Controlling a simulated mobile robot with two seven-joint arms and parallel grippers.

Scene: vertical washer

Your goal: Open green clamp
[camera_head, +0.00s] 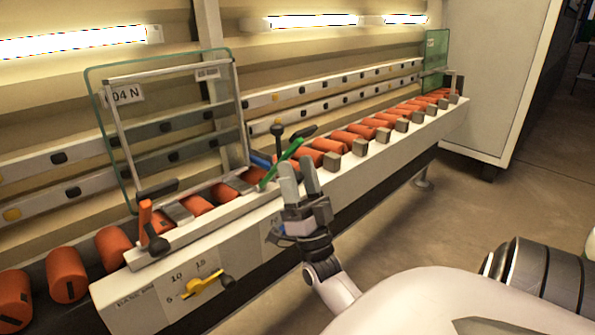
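The green clamp (270,176) is a slim green lever on the white conveyor rail, just right of the framed glass panel. It slants from lower left to upper right. My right gripper (298,168) points up at the front edge of the rail, its two grey fingers a little apart with nothing seen between them. Its fingertips are close to the clamp's right side; I cannot tell whether they touch it. My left gripper is not in view.
Orange rollers (198,205) line the rail. Black-handled levers (278,132) stand beside the clamp. Open floor (480,215) lies to the right.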

